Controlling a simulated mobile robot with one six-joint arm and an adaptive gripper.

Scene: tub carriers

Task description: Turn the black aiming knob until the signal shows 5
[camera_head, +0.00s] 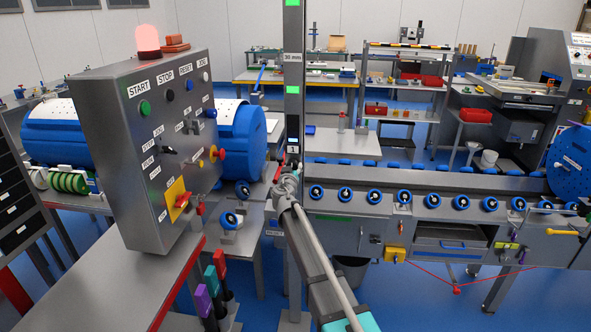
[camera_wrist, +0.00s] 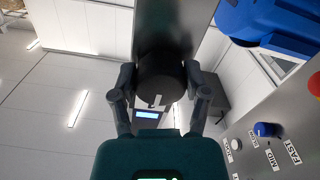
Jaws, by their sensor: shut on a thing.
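The black aiming knob (camera_wrist: 160,78) is a dark round knob at the upper middle of the wrist view. My gripper (camera_wrist: 159,90) has a finger on each side of it and is shut on it. In the head view my gripper (camera_head: 287,178) is at the dark upright post (camera_head: 293,110), and the knob cannot be made out there. A small lit display (camera_wrist: 147,114) shows just below the knob in the wrist view; its figure is not readable. A small display (camera_head: 292,150) on the post in the head view is too small to read surely.
A grey control box (camera_head: 150,210) with START and STOP buttons and a glowing red lamp (camera_head: 148,40) stands left of my arm. Purple, green and red levers (camera_head: 209,275) stand at the lower left.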

